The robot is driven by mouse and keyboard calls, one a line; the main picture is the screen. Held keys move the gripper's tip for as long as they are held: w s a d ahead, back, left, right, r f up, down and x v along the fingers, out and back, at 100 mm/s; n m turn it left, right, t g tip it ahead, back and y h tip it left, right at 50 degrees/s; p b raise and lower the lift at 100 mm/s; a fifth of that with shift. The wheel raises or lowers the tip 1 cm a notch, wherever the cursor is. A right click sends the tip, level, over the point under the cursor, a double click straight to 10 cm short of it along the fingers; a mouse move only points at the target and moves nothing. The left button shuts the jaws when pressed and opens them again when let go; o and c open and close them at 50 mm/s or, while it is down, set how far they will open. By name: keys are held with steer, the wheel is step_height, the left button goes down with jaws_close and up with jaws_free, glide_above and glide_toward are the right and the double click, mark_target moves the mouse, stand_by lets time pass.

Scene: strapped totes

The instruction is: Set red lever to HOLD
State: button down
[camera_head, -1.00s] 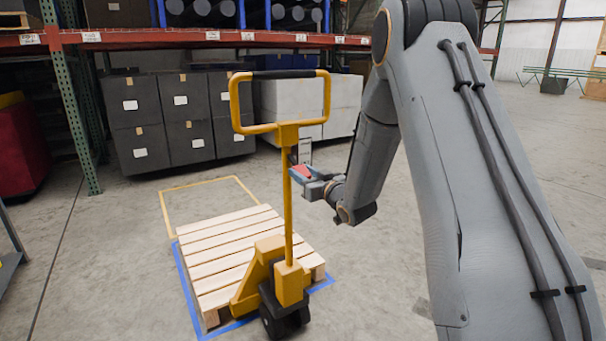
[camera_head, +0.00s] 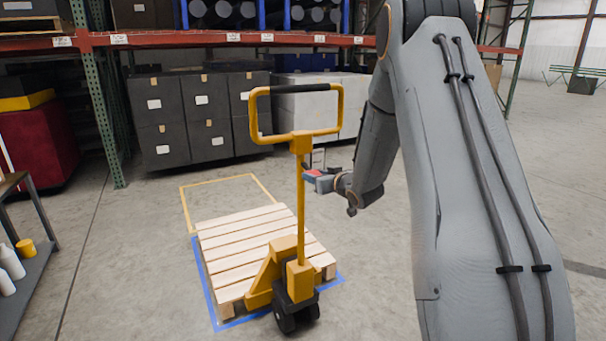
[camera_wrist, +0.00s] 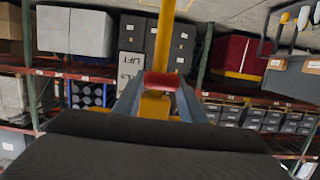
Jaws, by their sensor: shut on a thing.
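The yellow pallet truck (camera_head: 297,245) stands at the near edge of a wooden pallet (camera_head: 240,236), its looped handle upright. My gripper (camera_head: 312,174) is at the truck's post, just below the handle loop, on its right side. In the wrist view the red lever (camera_wrist: 161,79) lies between the fingertips of my gripper (camera_wrist: 160,88), and the jaws are shut on it. The yellow post shows behind it. A pale label plate (camera_wrist: 131,66) beside the lever carries lettering that seems to include LIFT, upside down; I cannot make out HOLD.
Blue tape borders the pallet, and a yellow outline (camera_head: 184,207) is on the floor beyond it. Dark boxes (camera_head: 160,130) and racking stand behind. A cart (camera_head: 30,270) with bottles is at left. The floor between cart and pallet is clear.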

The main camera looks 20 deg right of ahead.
steer(key=shift+w+r+p, duration=0.2)
steer(key=shift+r+p, duration=0.1)
steer(key=shift+r, duration=0.75)
steer(key=c, duration=1.5)
jaws_free()
steer(key=o, duration=0.4)
steer(key=shift+f, duration=0.1)
steer(key=shift+s, duration=0.1)
steer(key=shift+s+f, duration=0.1)
steer(key=shift+s+d, duration=0.1)
steer(key=shift+s, duration=0.2)
steer(key=v, duration=0.7)
steer(key=shift+b, duration=0.35)
